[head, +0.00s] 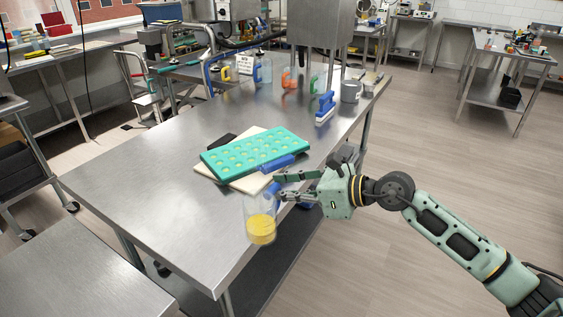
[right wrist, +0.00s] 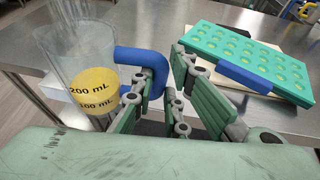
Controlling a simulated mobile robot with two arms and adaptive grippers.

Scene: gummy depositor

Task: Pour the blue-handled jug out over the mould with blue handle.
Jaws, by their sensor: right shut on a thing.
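The clear jug (head: 262,224) with a blue handle holds yellow liquid in its lower part. In the right wrist view the jug (right wrist: 88,70) shows 200 mL and 100 mL marks. My right gripper (head: 279,188) is shut on the jug's blue handle (right wrist: 150,68) and holds the jug roughly upright, in front of the mould at the table's near right edge. The teal mould (head: 252,148) has rows of round cavities and a blue handle (head: 277,165) on its near side. It also shows in the right wrist view (right wrist: 225,45). My left gripper is not in view.
The mould lies on a pale board (head: 215,173) on the steel table (head: 140,170). The table's left part is clear.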

